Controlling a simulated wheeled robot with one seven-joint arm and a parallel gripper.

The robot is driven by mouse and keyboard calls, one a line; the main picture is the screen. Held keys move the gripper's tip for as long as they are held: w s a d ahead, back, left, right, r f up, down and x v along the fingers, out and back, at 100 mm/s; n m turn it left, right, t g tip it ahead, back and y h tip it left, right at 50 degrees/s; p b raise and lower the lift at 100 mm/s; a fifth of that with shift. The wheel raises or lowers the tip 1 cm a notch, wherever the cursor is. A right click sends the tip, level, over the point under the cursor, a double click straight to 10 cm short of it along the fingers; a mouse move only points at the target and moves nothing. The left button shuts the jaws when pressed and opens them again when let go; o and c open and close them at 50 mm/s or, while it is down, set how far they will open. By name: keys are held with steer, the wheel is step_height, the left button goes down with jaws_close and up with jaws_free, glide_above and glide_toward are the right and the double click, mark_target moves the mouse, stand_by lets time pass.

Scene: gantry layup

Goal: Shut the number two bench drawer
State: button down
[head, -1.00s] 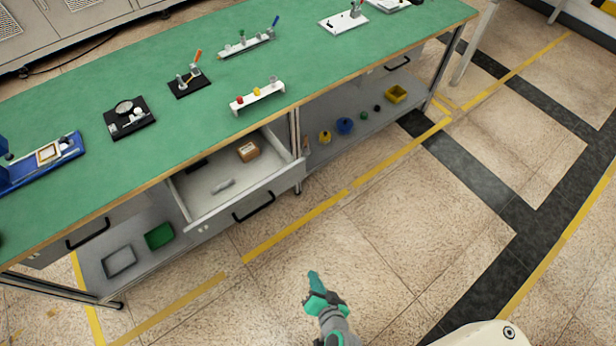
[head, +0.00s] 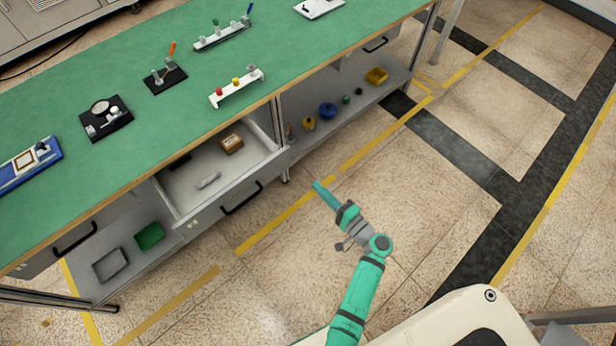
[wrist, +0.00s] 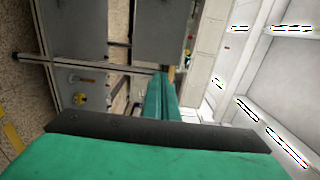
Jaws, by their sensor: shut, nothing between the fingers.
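The number two drawer (head: 272,172) is the open one in the middle of the green-topped bench, pulled out toward me, with a grey front and small pale marks near its left end. Its black handle (head: 241,198) is on the front. Inside lie a brown box (head: 231,144), a pale grey item (head: 208,180) and a dark item partly under the bench top. My gripper (head: 318,186) is shut and empty, apart from the drawer, out past the right end of its front. Its green fingers also show in the wrist view (wrist: 162,95).
The green bench top (head: 150,125) holds several small fixtures. A shut drawer with a black handle (head: 75,238) is at the left. The lower shelf holds a grey tray (head: 110,265), a green tray (head: 150,236), and coloured items at the right. Floor before the bench is clear.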

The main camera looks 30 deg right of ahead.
mark_target(288, 158)
steer(key=x, duration=1.3)
steer(key=shift+w+a, duration=0.1)
